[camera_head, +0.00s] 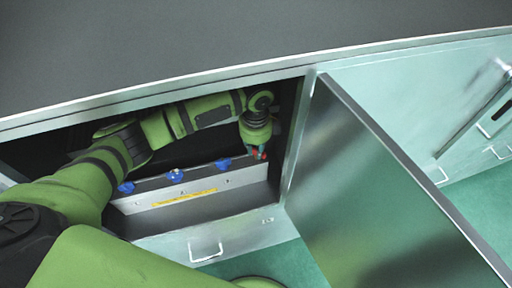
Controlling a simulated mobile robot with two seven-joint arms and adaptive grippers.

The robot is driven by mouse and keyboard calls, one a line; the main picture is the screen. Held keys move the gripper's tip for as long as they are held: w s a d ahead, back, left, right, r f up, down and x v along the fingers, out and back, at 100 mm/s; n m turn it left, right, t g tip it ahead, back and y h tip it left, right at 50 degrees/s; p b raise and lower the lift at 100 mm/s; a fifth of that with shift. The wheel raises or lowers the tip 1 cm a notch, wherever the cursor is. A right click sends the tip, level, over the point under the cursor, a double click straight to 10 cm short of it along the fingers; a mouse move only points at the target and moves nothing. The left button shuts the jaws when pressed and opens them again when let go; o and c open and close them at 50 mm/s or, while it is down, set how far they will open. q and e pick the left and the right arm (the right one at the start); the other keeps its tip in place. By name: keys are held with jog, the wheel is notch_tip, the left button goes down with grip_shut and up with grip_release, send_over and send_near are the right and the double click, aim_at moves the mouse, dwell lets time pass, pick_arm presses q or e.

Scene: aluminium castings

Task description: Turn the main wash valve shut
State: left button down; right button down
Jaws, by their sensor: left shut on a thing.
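My left gripper (259,154) reaches into an open cabinet below the dark worktop, pointing down near the right side of the opening. It is shut on a small red valve handle (264,155), mostly hidden by the fingers. The handle's exact angle cannot be told. To its left, three blue valve handles (176,176) sit in a row along the top of a pale panel. My right gripper is not in view.
A yellow strip (185,198) lies along the pale panel (240,178). A metal cabinet door (370,200) stands open at the right of the opening. The dark worktop (200,40) overhangs above. A drawer handle (206,252) is below.

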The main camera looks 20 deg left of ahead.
aim_at(255, 150)
pick_arm(q)
jog(key=m, duration=0.4)
jog(key=shift+m, duration=0.3)
jog(key=shift+a+m, duration=0.1)
jog(key=shift+m, duration=2.2)
jog(key=c, duration=1.1)
grip_release()
jog(key=shift+c, duration=0.2)
jog(key=shift+w+r, duration=0.1)
jog(key=shift+r, duration=0.05)
notch_tip(255, 150, up, 7)
jog(key=shift+r, duration=0.15)
